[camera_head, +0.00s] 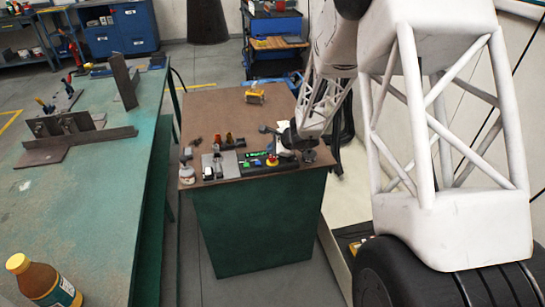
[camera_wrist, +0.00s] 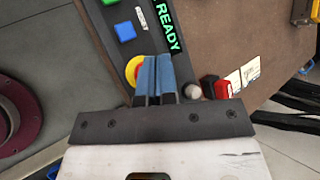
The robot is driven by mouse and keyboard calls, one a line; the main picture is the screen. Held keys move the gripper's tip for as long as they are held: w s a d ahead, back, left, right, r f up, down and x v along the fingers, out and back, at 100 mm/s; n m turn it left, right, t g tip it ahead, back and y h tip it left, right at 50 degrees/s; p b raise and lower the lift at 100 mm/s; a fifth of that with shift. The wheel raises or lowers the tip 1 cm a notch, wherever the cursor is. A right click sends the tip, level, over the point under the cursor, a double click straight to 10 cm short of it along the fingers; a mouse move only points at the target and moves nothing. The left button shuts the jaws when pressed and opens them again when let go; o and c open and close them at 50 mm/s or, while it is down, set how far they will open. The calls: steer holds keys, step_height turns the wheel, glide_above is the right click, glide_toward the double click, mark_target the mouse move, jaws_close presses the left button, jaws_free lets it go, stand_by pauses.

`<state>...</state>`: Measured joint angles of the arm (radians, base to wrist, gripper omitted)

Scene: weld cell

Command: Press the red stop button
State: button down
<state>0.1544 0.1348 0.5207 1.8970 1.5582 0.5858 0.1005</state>
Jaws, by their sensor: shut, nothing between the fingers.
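The red stop button, with a yellow collar, sits on a dark control panel (camera_head: 240,168) at the front of the brown-topped bench. In the head view the button (camera_head: 272,160) is just left of and below my gripper (camera_head: 281,150). In the wrist view the button (camera_wrist: 133,70) is partly hidden behind my gripper's blue fingertips (camera_wrist: 156,62), which are shut together with nothing between them. The fingers overlap the button's right side in that view; I cannot tell whether they touch it. The panel's green display (camera_wrist: 166,25) reads READY. A blue button (camera_wrist: 125,32) is farther along the panel.
A silver knob (camera_wrist: 193,91) and a red item (camera_wrist: 213,87) with white labels are right of my fingers in the wrist view. A bottle (camera_head: 188,172) and small parts crowd the bench (camera_head: 215,110) near the panel. A green table (camera_head: 95,200) with metal fixtures stands left.

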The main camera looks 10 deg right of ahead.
mark_target(272, 157)
steer(key=shift+f, duration=0.8)
stand_by(1.6)
steer(key=shift+r, duration=0.15)
steer(key=shift+r, duration=0.65)
steer(key=shift+r, duration=0.1)
steer(key=shift+r, duration=2.4)
